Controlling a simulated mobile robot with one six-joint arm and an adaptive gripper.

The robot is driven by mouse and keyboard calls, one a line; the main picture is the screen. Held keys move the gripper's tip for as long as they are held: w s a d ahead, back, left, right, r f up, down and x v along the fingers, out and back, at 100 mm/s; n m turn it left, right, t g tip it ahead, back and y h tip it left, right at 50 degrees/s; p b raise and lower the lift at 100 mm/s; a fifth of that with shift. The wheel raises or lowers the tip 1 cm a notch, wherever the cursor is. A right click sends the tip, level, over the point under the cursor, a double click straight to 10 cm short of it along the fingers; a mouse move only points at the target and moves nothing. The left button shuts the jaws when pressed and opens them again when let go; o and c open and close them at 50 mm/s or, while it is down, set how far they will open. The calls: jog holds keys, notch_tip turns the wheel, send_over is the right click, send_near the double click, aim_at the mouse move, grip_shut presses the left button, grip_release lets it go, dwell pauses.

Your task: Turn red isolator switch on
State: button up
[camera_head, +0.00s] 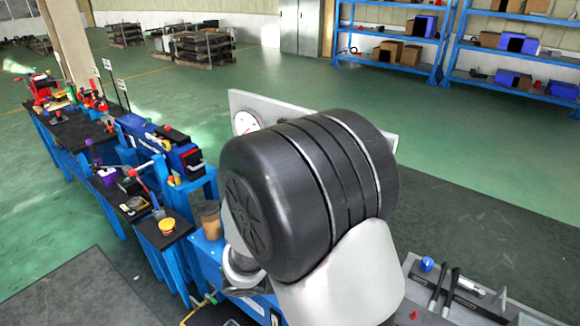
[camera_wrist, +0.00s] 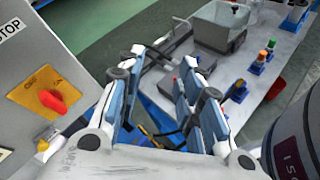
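The red isolator switch (camera_wrist: 52,101) sits on a yellow plate (camera_wrist: 30,97) on a grey box face (camera_wrist: 45,55) at the left of the wrist view. Its small lettering is too blurred to read surely, so I cannot tell its setting. My gripper (camera_wrist: 163,68) is open, with its two blue-and-white fingers apart and nothing visible held between them. The fingers are to the right of the switch and apart from it in the picture. In the head view, my dark arm joint hides the gripper, and the switch cannot be seen.
A grey table (camera_wrist: 285,90) beyond the fingers holds a metal bin (camera_wrist: 221,27) and several coloured buttons. In the head view, a grey panel with a gauge (camera_head: 245,121) stands behind my arm. Blue workbenches (camera_head: 160,222) line the left; green floor is open behind.

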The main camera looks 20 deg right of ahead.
jog(key=w+a+f+n+t+p, duration=0.5)
jog(key=w+a+f+n+t, duration=0.25)
jog(key=w+n+t, duration=0.45)
jog(key=w+d+n, duration=0.1)
jog(key=w+d, duration=0.8)
jog(key=d, duration=0.4)
jog(key=shift+g+b, duration=0.4)
jog(key=shift+b, duration=0.05)
jog(key=shift+w, duration=0.1)
jog(key=shift+c, duration=0.4)
grip_shut()
